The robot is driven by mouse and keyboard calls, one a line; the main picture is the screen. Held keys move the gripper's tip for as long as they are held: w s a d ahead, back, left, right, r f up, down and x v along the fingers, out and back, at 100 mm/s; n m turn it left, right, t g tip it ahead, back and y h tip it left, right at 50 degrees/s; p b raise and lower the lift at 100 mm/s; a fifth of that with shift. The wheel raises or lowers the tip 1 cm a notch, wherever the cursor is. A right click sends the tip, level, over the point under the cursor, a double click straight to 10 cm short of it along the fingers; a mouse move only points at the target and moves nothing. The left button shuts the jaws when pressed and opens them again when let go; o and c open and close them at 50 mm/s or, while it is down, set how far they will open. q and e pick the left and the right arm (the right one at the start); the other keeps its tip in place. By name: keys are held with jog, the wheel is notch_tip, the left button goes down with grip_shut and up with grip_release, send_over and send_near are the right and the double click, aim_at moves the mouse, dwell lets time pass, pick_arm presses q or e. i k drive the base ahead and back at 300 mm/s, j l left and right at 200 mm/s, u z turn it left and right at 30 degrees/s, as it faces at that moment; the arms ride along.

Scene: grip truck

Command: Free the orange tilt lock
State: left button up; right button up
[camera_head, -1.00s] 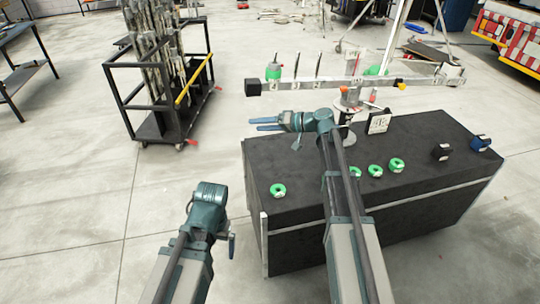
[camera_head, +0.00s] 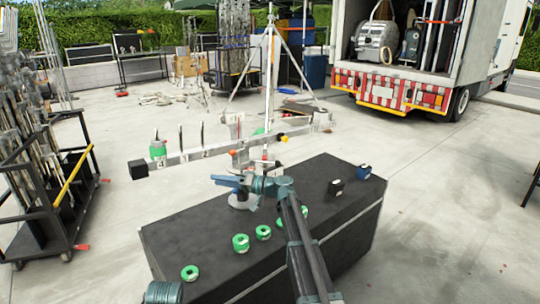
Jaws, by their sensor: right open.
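A small orange knob (camera_head: 233,153), likely the orange tilt lock, shows on the mount under the long grey balance beam (camera_head: 215,149). The mount stands on the black case (camera_head: 190,235), its lower part partly hidden by my right gripper. My right gripper (camera_head: 224,183) is open, with blue fingers pointing left, in front of and below the knob. I see nothing between its fingers, and whether it touches the mount I cannot tell. Of my left arm only a teal part shows at the bottom edge; its fingers are out of view.
Several green rings (camera_head: 240,243) and two small dark blocks (camera_head: 335,187) sit on the case. A rack cart (camera_head: 65,215) stands left, a truck (camera_head: 400,85) behind right.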

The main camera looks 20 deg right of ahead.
aim_at(232, 152)
jog(key=i+j+z, duration=0.15)
jog(key=z, duration=0.3)
jog(key=i+j+z, duration=0.1)
jog(key=j+z, duration=0.65)
jog(key=z, duration=0.2)
jog(key=j+z, duration=0.25)
jog(key=j, duration=1.15)
jog(key=j+z, duration=0.2)
jog(key=j, duration=1.2)
jog(key=k, duration=0.05)
